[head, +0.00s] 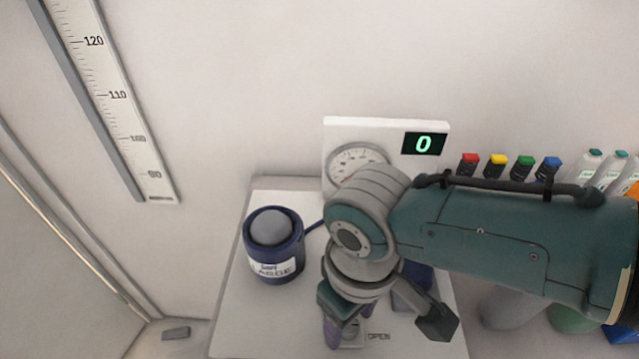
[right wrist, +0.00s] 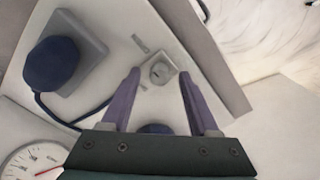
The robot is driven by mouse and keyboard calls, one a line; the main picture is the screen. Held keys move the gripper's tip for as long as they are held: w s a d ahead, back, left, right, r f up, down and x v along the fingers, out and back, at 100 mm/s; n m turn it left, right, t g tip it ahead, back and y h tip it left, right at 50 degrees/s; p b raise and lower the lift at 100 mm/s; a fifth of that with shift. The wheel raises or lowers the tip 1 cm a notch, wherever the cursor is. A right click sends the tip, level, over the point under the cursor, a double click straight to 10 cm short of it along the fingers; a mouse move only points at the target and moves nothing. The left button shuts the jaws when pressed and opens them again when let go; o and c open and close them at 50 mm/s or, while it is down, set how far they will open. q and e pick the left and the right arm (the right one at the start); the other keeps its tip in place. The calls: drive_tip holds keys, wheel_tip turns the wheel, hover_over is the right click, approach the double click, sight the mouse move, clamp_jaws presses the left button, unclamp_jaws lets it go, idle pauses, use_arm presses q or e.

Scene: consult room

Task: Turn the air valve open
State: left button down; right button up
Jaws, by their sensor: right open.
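The air valve is a small grey knob on a square plate. In the head view the knob (head: 350,326) is partly hidden behind my right gripper, with the printed word OPEN beside it. In the right wrist view the valve knob (right wrist: 159,72) is in plain sight, with a slot across its face. My right gripper (head: 349,325) is over the valve, jaws apart. In the right wrist view its two purple fingers (right wrist: 159,75) stand either side of the knob, with gaps between. I cannot tell how far the tips are above the plate. My left gripper is out of view.
A white panel with a dial gauge (head: 352,158) and a display reading 0 (head: 424,144) stands behind. Coloured-cap bottles (head: 497,166) are at right.

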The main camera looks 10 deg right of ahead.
wheel_tip(320, 180, up, 10)
drive_tip(key=p, duration=0.3)
drive_tip(key=shift+f, duration=0.2)
